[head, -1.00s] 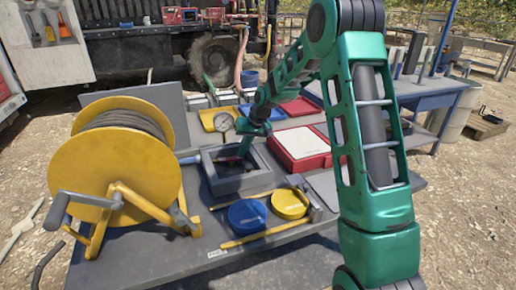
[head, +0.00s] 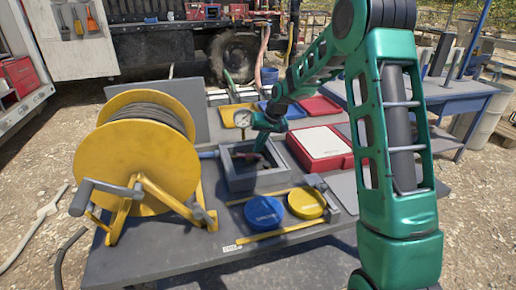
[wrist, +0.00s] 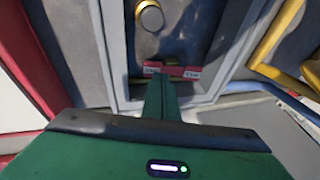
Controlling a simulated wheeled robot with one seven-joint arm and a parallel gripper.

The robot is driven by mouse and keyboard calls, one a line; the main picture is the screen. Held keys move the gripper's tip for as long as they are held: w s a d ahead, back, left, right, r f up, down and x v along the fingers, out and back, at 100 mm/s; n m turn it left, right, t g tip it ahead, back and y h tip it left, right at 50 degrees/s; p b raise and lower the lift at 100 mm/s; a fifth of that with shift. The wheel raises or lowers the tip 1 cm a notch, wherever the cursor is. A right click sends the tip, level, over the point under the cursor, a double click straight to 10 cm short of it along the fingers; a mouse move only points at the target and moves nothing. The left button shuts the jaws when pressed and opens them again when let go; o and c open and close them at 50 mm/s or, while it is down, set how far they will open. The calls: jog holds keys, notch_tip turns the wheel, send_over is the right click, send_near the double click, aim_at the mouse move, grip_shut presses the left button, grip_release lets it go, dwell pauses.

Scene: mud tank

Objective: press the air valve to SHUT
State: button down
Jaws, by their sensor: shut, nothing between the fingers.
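A grey open-topped box (head: 228,180) stands on the bench. Inside it is a small red rocker (wrist: 172,72) with white labels near its ends, most likely the air valve. The label words are too small to read surely. In the wrist view my gripper (wrist: 161,84) is shut and empty, with its green fingertips at the rocker's near edge. I cannot tell whether they touch it, and they cover part of it. In the head view my gripper (head: 260,148) reaches down into the box. Which way the rocker is tipped is not clear.
A round brass-coloured knob (wrist: 149,16) sits beyond the rocker in the box. A pressure gauge (head: 242,118) stands behind the box and a yellow hose reel (head: 130,165) to its left. Blue (head: 264,213) and yellow (head: 306,203) discs lie in front; a red-and-white case (head: 322,148) is to the right.

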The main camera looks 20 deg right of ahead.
jog(key=shift+r, duration=0.1)
jog(key=shift+r, duration=0.25)
jog(key=d+v, duration=0.1)
jog(key=v, duration=1.2)
jog(key=shift+w+d, duration=0.2)
jog(key=shift+w, duration=0.2)
jog(key=shift+s, duration=0.1)
jog(key=s+d+r+m+g+h, duration=0.1)
jog(key=s+d, duration=0.2)
jog(key=s, duration=0.8)
jog(key=s+d+r+m+h, duration=0.1)
jog(key=s+d, duration=0.1)
jog(key=s, duration=0.9)
jog(key=s+f+m+g, duration=0.1)
jog(key=s+f, duration=0.1)
jog(key=s, duration=1)
jog(key=s+f+m+g, duration=0.1)
jog(key=s+f, duration=0.1)
jog(key=s, duration=1)
jog(key=shift+d+f+m+g+h, duration=0.2)
jog(key=shift+f+m+g+h, duration=0.1)
jog(key=shift+f+m, duration=0.1)
